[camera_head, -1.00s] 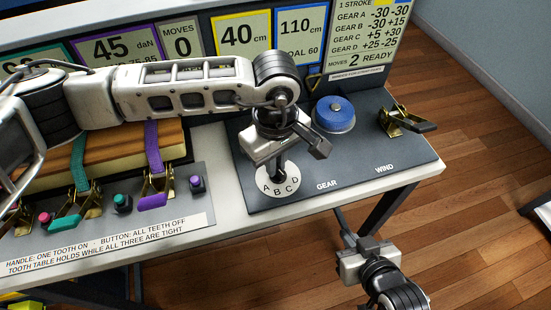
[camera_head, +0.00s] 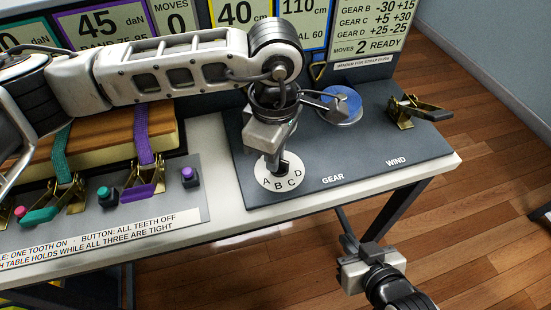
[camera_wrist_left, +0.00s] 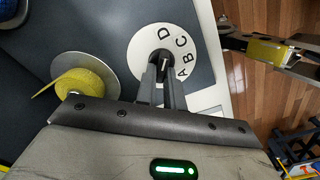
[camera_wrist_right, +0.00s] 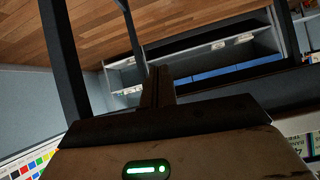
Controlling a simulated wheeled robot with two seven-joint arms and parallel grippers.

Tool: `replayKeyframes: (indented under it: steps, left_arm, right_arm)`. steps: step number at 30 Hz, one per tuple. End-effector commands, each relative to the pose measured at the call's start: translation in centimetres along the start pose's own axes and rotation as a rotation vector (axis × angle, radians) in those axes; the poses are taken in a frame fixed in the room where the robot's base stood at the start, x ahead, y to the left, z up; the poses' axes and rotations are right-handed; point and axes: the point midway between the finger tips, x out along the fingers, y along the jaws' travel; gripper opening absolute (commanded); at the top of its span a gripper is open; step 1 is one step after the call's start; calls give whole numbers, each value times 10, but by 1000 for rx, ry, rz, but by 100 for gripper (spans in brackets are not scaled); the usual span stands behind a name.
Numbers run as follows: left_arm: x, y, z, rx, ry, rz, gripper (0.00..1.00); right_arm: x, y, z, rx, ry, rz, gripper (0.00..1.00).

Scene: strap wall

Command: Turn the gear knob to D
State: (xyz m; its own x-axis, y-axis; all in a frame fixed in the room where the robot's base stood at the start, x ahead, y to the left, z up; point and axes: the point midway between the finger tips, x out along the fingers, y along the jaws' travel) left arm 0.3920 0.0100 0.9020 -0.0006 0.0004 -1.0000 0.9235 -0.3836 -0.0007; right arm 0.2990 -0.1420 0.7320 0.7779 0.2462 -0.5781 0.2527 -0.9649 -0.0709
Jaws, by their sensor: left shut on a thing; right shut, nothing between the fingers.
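The gear knob (camera_wrist_left: 162,64) is a small dark knob with a white mark, on a white round dial (camera_head: 267,181) lettered A, B, C and D. My left gripper (camera_head: 281,160) points down over the dial, its fingers shut on the knob. In the left wrist view the fingers reach the knob from below, and the letters run from A at the right up to D at the top. Which letter the mark points at I cannot tell. My right gripper (camera_head: 371,247) is shut and empty, in front of the table and away from the dial.
A blue spool (camera_head: 341,104) and a brass WIND lever (camera_head: 417,107) stand on the dark panel (camera_head: 370,150). A yellow spool (camera_wrist_left: 87,84) shows beside the dial. Teal and purple straps with buckles and buttons are at left. The sign reads "MOVES 2 READY".

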Motion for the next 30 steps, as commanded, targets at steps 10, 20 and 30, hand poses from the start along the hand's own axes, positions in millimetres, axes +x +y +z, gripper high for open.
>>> replayKeyframes:
  steps: [10,20,30]
  left_arm:
    - [0,-1,0,-155,-2,2,0]
    - [-2,-1,0,-186,-2,2,0]
    - [-2,-1,0,-184,-2,2,32]
  right_arm:
    - [6,-4,-1,41,34,-10,0]
    - [6,-4,-2,48,37,-11,0]
    - [6,-3,-1,44,36,-10,0]
